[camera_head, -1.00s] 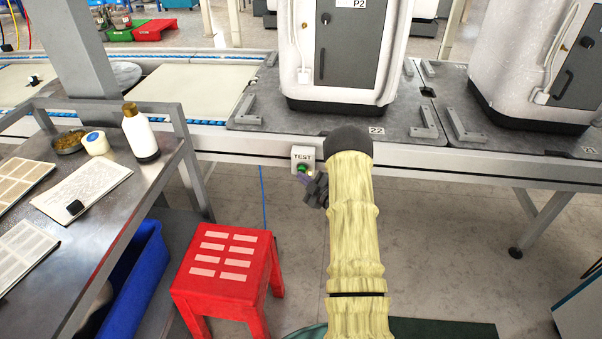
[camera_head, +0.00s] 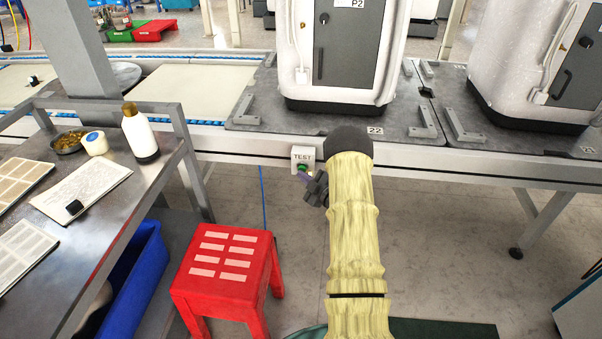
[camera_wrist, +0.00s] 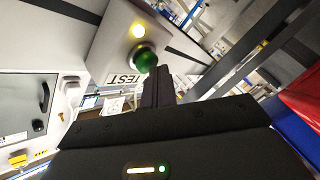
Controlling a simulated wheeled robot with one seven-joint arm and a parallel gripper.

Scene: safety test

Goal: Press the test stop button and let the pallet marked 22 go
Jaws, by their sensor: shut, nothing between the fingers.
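The test stop box (camera_head: 303,154), marked TEST, is on the conveyor's front rail. My gripper (camera_head: 305,178) is shut and empty, just below the box in the head view. In the wrist view its fingertips (camera_wrist: 159,70) are right at the button's edge; I cannot tell if they touch it. The pallet marked 22 (camera_head: 268,112) is a dark grey plate on the conveyor behind the box, carrying a white cabinet (camera_head: 300,55) labelled P2.
Another pallet (camera_head: 466,125) with a white cabinet (camera_head: 485,60) stands to the right. A red stool (camera_head: 225,270) and a metal worktable (camera_head: 120,205) with a white bottle (camera_head: 140,137) stand on the left. The belt left of pallet 22 (camera_head: 190,85) looks clear.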

